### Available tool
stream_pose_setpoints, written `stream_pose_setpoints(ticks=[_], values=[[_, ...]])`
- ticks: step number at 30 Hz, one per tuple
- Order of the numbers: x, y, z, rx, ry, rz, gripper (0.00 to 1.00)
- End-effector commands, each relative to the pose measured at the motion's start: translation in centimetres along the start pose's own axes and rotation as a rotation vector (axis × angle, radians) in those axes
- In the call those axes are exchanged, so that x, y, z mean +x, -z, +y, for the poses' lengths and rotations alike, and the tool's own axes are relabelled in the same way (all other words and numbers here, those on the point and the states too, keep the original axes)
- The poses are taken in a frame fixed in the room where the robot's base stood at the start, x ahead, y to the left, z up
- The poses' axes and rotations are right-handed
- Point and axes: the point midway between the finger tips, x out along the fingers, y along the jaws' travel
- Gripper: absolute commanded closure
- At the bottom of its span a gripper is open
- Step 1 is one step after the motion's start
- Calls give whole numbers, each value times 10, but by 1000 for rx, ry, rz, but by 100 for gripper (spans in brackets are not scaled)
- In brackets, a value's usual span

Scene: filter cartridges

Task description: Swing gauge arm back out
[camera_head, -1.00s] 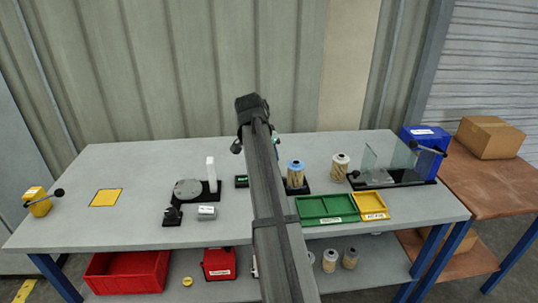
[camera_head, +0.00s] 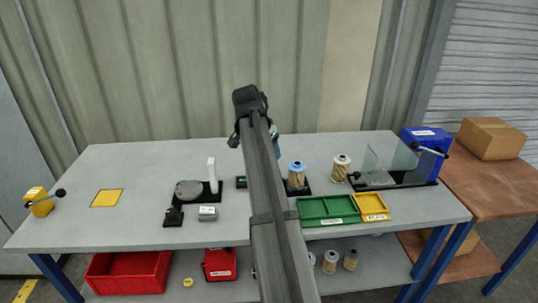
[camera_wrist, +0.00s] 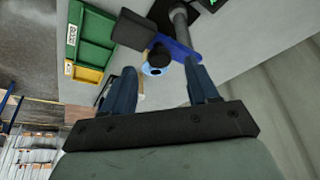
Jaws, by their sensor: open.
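The gauge stands near the middle of the bench, mostly behind my own arm in the head view. Its small dark display box (camera_head: 241,182) shows left of my arm. In the wrist view I see a grey post (camera_wrist: 180,18) and a blue bar (camera_wrist: 183,52), which looks like the gauge arm, with a black knob (camera_wrist: 159,56) near it. A blue-topped filter cartridge (camera_head: 297,178) stands on a black base; its top (camera_wrist: 152,70) shows by the knob in the wrist view. My gripper (camera_wrist: 162,72) is open, its fingers apart near the bar and cartridge. Contact cannot be told.
A green tray (camera_head: 300,214) and yellow tray (camera_head: 386,215) lie at the front right. Another cartridge (camera_head: 341,170) and a clear-shielded device (camera_head: 371,180) stand at the right. A black fixture with a white post (camera_head: 213,173) stands left of my arm. The left bench top is mostly clear.

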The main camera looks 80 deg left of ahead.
Motion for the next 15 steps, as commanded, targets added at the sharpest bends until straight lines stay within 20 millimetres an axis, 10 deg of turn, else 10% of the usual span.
stream_pose_setpoints(ticks=[15], values=[[-92, 0, -1, 0, 1, 1, 41]])
